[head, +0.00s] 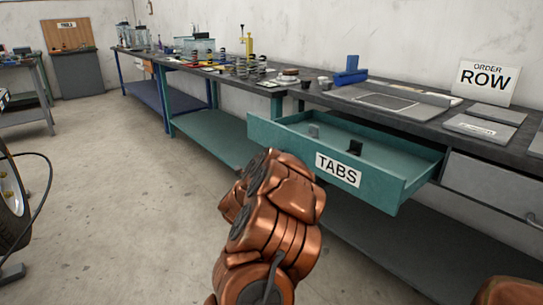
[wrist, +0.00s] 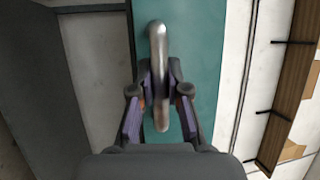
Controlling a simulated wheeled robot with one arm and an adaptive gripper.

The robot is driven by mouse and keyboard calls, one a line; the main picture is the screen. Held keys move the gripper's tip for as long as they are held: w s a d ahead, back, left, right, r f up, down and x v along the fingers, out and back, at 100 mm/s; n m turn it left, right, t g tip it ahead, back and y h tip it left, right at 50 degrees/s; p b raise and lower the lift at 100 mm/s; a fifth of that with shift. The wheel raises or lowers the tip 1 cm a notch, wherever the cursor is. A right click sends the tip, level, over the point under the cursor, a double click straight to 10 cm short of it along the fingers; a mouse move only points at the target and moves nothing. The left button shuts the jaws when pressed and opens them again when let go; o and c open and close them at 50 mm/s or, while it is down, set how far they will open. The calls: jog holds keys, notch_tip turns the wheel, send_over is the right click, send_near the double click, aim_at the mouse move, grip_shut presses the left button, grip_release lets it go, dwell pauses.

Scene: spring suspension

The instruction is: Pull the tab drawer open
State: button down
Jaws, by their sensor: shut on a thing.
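The teal tab drawer (head: 400,182), with a white "TABS" label (head: 338,170), stands pulled out from under the dark workbench. A small grey piece (head: 314,131) and a small black piece (head: 355,148) are inside it. In the wrist view, the drawer's teal front (wrist: 205,60) carries a metal bar handle (wrist: 158,45). My gripper (wrist: 159,85) is shut on this handle, with a finger on each side. In the head view my copper-coloured arm reaches to the drawer front and hides the gripper and handle.
The bench top (head: 440,112) holds an "ORDER ROW" sign (head: 485,82), a blue block (head: 350,72) and flat grey plates. A closed grey drawer (head: 490,185) sits to the right. A lower shelf (head: 410,250) runs beneath. Open concrete floor (head: 130,190) lies left; a wheel (head: 12,200) stands at the left edge.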

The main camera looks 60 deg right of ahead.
jog(key=shift+a, duration=0.2)
jog(key=c, duration=1.1)
grip_release()
jog(key=shift+w, duration=0.1)
jog(key=shift+c, duration=0.2)
jog(key=shift+a, duration=0.1)
jog(key=a+f, duration=0.2)
jog(key=a, duration=0.9)
jog(key=shift+w+a, duration=0.3)
jog(key=shift+a, duration=0.05)
